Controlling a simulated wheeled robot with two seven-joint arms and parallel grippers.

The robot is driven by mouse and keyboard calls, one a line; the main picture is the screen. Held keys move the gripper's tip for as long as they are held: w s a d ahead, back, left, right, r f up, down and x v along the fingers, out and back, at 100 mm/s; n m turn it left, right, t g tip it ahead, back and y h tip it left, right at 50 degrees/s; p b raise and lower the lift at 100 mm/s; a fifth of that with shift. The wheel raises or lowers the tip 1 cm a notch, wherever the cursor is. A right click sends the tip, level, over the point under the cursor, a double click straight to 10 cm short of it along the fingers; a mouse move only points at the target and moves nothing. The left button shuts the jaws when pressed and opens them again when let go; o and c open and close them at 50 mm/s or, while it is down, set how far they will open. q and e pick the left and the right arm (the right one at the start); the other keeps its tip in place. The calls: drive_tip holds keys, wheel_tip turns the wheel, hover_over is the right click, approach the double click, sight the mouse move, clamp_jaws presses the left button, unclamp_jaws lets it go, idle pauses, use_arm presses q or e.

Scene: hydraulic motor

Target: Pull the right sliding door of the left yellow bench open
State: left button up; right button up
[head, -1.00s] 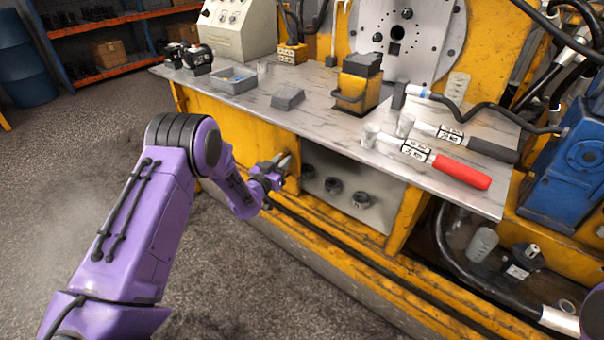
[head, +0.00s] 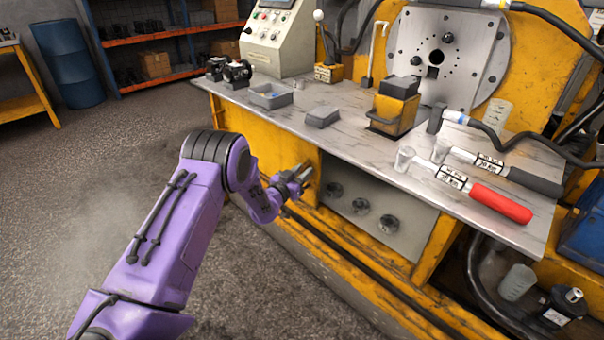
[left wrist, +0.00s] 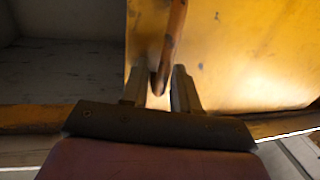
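The left yellow bench has a grey marbled top (head: 365,150). Below it, a yellow sliding door (head: 285,145) stands left of an open bay. In the head view my left gripper (head: 303,175) is at this door's right edge. The left wrist view shows the yellow panel (left wrist: 250,55) and its orange-brown bar handle (left wrist: 172,45). My left gripper also shows there (left wrist: 162,88), with one finger on each side of the handle. A gap shows between the handle and the right finger; contact on the left side is unclear. My right gripper is out of view.
The open bay holds a grey plate (head: 420,225) with several dark round parts. On the top lie a grey bin (head: 270,97), a grey block (head: 322,116), a yellow-black box (head: 395,108) and a red-handled tool (head: 500,203). Clear floor (head: 290,300) lies in front.

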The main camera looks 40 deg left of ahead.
use_arm(q)
drive_tip(key=shift+s, duration=0.1)
drive_tip(key=s+p, duration=0.2)
drive_tip(key=s, duration=0.8)
drive_tip(key=shift+s, duration=0.2)
